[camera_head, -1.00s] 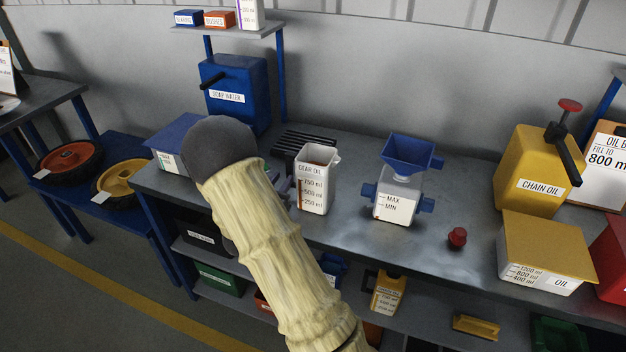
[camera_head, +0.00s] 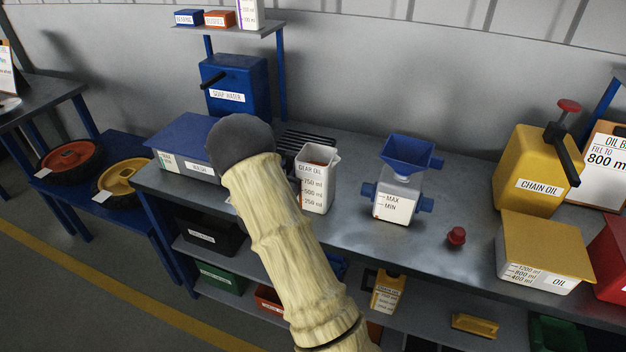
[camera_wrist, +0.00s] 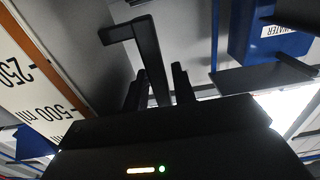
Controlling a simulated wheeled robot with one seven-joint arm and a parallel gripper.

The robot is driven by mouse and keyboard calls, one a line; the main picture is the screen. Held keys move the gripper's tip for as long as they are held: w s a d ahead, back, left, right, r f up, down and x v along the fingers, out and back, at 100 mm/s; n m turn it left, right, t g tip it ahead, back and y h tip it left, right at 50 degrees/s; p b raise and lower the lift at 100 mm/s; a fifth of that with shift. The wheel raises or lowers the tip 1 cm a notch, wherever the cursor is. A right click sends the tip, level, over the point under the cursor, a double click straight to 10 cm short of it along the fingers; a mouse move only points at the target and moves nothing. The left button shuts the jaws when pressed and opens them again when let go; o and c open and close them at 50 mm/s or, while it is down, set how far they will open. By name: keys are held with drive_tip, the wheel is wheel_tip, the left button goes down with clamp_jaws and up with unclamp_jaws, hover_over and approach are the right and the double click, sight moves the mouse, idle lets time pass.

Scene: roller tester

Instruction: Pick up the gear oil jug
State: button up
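The gear oil jug (camera_head: 315,188) is a white, square, open-topped container with a volume scale. It stands upright on the grey bench (camera_head: 345,242) in the head view. My arm's dark round joint and pale sleeve are just left of it and cover my gripper in that view. In the wrist view the jug's scale side (camera_wrist: 40,88) fills the left edge. A dark angled handle (camera_wrist: 147,50) stands out from the jug's shaded side. My gripper (camera_wrist: 158,88) has one dark finger on each side of this handle. The fingers look apart, with small gaps to the handle.
A blue-funnelled container (camera_head: 398,192) stands right of the jug, with a small red knob (camera_head: 456,236) beyond. A blue-lidded box (camera_head: 185,140) and a soap water container (camera_head: 235,88) are on the left. The chain oil can (camera_head: 535,170) is at the right.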

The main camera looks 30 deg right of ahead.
sight(288, 153)
idle(0.4)
clamp_jaws()
drive_tip(key=shift+r, duration=0.1)
drive_tip(key=shift+r, duration=0.15)
drive_tip(key=shift+r, duration=4.8)
